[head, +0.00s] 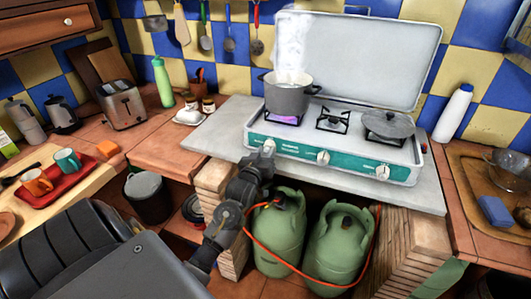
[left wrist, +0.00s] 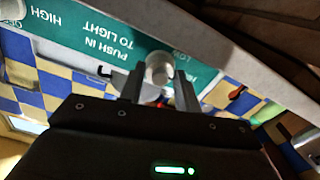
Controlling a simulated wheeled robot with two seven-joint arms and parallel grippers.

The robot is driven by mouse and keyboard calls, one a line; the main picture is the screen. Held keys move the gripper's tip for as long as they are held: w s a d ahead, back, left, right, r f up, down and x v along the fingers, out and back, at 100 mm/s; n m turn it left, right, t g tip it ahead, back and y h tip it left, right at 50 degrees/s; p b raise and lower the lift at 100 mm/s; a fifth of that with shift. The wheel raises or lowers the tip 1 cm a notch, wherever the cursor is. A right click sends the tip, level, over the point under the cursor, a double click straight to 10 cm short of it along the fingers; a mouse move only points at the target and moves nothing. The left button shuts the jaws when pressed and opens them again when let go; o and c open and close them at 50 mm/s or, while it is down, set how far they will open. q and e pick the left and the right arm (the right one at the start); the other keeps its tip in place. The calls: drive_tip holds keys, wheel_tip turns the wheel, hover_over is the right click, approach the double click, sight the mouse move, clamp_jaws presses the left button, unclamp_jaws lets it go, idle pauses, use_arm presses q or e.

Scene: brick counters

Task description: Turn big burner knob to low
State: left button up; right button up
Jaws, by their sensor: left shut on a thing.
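The camping stove (head: 310,146) stands on the grey slab with its lid raised. Its teal front panel carries three white knobs. My left gripper (head: 264,157) is at the leftmost one, the big burner knob (head: 269,144), partly covering it. In the left wrist view my left gripper (left wrist: 158,88) has a finger on each side of the pale round knob (left wrist: 159,66) and is shut on it. The panel lettering HIGH, PUSH IN TO LIGHT and LOW appears upside down there. A steaming grey pot (head: 287,98) sits over a purple flame on the left burner. My right gripper is not in view.
The middle knob (head: 323,157) and right knob (head: 382,172) are close along the panel. Green gas bottles (head: 279,238) with an orange hose stand below, between brick supports. A lidded pan (head: 388,125) is on the right burner. A white bottle (head: 453,113) stands right of the stove.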

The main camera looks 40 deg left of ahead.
use_arm(q)
drive_tip(key=shift+r+n+p, duration=0.1)
drive_tip(key=shift+n+p, duration=0.7)
drive_tip(key=shift+n, duration=0.2)
drive_tip(key=n+p, duration=0.2)
drive_tip(key=n, duration=0.2)
drive_tip(key=shift+p, duration=0.3)
drive_tip(key=n+p, duration=0.2)
drive_tip(key=n, duration=0.2)
drive_tip(key=shift+n, duration=0.4)
drive_tip(key=shift+n+p, duration=0.8)
drive_tip(key=shift+n, duration=0.6)
drive_tip(key=o, duration=1)
